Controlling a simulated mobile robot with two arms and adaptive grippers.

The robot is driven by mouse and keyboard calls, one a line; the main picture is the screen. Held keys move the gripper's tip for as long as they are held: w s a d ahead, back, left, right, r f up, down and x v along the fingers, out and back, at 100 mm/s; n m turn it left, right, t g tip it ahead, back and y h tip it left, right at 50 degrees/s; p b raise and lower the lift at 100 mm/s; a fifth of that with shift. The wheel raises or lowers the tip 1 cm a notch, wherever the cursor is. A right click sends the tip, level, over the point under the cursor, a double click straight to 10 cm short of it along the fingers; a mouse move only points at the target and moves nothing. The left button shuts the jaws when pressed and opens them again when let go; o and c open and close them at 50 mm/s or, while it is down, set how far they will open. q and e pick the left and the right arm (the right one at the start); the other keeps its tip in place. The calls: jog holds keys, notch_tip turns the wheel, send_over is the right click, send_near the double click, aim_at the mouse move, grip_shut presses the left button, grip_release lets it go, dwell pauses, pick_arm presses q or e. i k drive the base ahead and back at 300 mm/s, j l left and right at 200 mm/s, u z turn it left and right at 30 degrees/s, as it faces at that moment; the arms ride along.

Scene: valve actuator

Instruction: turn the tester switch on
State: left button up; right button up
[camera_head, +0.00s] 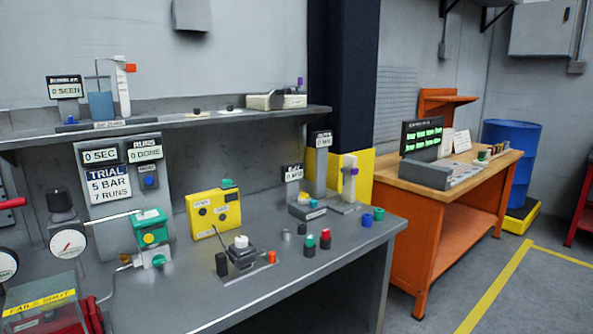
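A yellow box (216,211) with dark round knobs and small white labels stands on the grey bench, left of the middle. It looks like the tester, but its labels are too small to read surely. I cannot tell which knob is its switch or how it is set. A teal-green piece (227,184) sits on its top edge. Neither of my grippers is in view.
The grey bench (350,232) holds a green valve actuator (151,228), a gauge (68,243), a dark fixture with a white top (241,252) and several small coloured parts. A shelf (250,118) runs above.

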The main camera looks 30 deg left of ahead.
aim_at(226, 183)
jog(key=i+u, duration=0.25)
jog(key=i, duration=0.2)
jog(key=i+l+u, duration=0.2)
jog(key=i, duration=0.25)
jog(key=i+l+u, duration=0.25)
jog(key=i, duration=0.2)
